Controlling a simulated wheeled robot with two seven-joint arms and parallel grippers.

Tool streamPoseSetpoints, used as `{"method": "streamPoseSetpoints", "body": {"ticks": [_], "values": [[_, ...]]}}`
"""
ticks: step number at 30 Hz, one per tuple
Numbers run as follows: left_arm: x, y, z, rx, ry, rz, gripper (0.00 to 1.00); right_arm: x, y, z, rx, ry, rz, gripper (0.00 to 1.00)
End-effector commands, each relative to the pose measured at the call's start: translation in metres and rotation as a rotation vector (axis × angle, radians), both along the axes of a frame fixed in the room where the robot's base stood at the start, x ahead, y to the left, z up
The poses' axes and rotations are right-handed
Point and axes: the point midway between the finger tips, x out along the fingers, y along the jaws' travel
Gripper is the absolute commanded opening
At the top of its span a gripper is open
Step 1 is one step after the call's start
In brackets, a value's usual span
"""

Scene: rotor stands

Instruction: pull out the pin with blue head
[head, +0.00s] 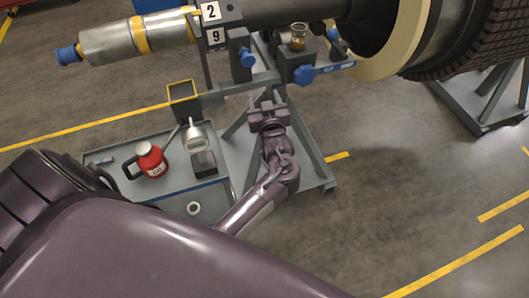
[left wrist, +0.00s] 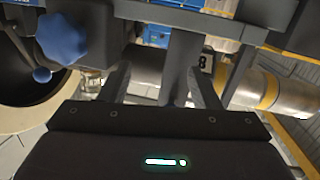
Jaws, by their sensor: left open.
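Several blue-headed parts are on the rotor stand; I cannot tell for sure which one is the pin. A blue knob (head: 247,58) is on a dark block, a lobed blue knob (head: 303,73) is on the block to its right, and a blue ball (head: 333,33) is near the rotor. In the left wrist view the lobed knob (left wrist: 62,38) and the blue ball (left wrist: 41,75) are at the upper left. My left gripper (head: 266,103) is open below the knobs, apart from them. In the left wrist view a grey post shows between its fingers (left wrist: 160,82). My right gripper is not in view.
The stand's grey beam (head: 222,93) and legs surround my left gripper. A grey cart (head: 222,187) with a red jug (head: 150,160) and a gauge (head: 196,138) is at the left. A large rotor (head: 410,40) is at the upper right.

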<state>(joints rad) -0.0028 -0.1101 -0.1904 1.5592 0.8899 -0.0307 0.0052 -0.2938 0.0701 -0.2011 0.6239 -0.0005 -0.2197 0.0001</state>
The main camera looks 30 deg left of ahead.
Motion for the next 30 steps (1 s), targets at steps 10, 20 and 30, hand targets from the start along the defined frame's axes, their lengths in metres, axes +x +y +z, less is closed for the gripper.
{"method": "streamPoseSetpoints", "body": {"ticks": [10, 20, 30], "values": [[-0.004, -0.016, -0.070, 0.022, 0.139, -0.106, 0.57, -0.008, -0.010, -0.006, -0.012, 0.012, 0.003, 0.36], [-0.017, -0.030, -0.133, 0.029, 0.267, -0.198, 0.57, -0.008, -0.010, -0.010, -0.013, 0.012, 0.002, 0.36], [-0.034, -0.041, -0.185, 0.030, 0.374, -0.273, 0.57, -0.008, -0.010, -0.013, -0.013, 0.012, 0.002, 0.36]]}}
